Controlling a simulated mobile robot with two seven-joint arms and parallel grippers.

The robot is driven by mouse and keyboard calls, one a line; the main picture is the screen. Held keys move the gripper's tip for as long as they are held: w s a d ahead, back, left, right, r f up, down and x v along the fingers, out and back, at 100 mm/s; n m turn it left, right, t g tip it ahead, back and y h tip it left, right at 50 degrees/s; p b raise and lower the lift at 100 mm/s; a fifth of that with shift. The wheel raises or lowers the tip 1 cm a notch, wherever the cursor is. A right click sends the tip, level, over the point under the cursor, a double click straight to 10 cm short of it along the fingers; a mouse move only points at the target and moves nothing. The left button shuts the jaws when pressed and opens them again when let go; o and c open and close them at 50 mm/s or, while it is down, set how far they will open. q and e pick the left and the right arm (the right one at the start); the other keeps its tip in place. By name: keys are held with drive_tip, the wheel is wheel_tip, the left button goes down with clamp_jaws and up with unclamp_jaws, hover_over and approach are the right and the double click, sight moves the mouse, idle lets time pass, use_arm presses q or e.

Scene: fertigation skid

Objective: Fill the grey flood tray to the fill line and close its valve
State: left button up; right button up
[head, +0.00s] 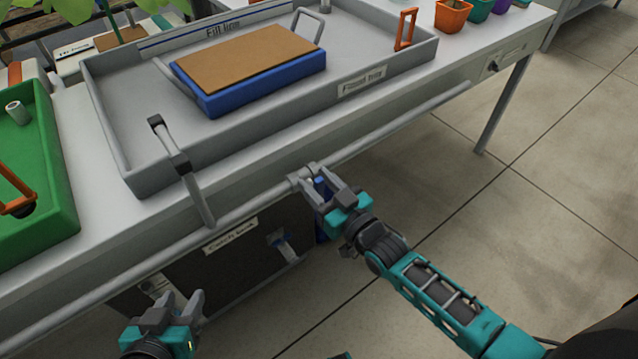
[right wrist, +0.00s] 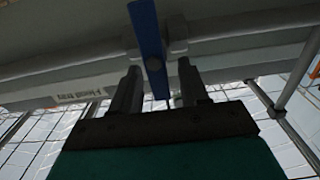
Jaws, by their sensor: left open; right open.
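The grey flood tray (head: 432,52) sits on the bench, with its "Flood tray" label on the front wall and a "Fill line" strip (head: 225,27) along the back wall. I cannot make out any water in it. A blue valve lever (head: 321,188) hangs at the pipe below the tray's front; it also shows in the right wrist view (right wrist: 147,35). My right gripper (head: 318,181) is open with its fingers on either side of the lever; contact cannot be told. My left gripper (head: 181,304) is open and empty, low in front of the bench.
A blue block with a brown top (head: 262,88) lies in the tray. A grey spout (head: 183,170) hangs over its front wall. A green tray (head: 62,205) stands at left, a dark catch tank (head: 190,270) below. Small pots (head: 453,15) stand back right. The floor at right is clear.

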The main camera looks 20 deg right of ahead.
clamp_jaws()
use_arm(q)
drive_tip(key=shift+s+a+f, duration=0.1)
drive_tip(key=shift+s+f, duration=0.2)
drive_tip(key=shift+r, duration=0.1)
use_arm(e)
drive_tip(key=shift+s+a+n+p, duration=0.15)
drive_tip(key=shift+n+p, duration=0.25)
drive_tip(key=shift+n, duration=0.3)
drive_tip(key=n, duration=0.1)
drive_tip(key=n+p, duration=0.1)
drive_tip(key=shift+a+n, duration=0.3)
drive_tip(key=shift+n, duration=0.1)
use_arm(q)
drive_tip(key=shift+s+a+r, duration=0.15)
drive_tip(key=shift+a+r, duration=0.05)
drive_tip(key=shift+a, duration=0.25)
use_arm(e)
drive_tip(key=shift+s+a+f+n, duration=0.1)
drive_tip(key=shift+a+f+n, duration=0.05)
drive_tip(key=shift+n, duration=0.65)
drive_tip(key=shift+s+a+f+n, duration=0.1)
drive_tip(key=shift+a+f+n, duration=0.05)
drive_tip(key=shift+n, duration=0.65)
use_arm(q)
drive_tip(key=shift+r, duration=0.15)
drive_tip(key=shift+d+r, duration=0.1)
use_arm(e)
unclamp_jaws()
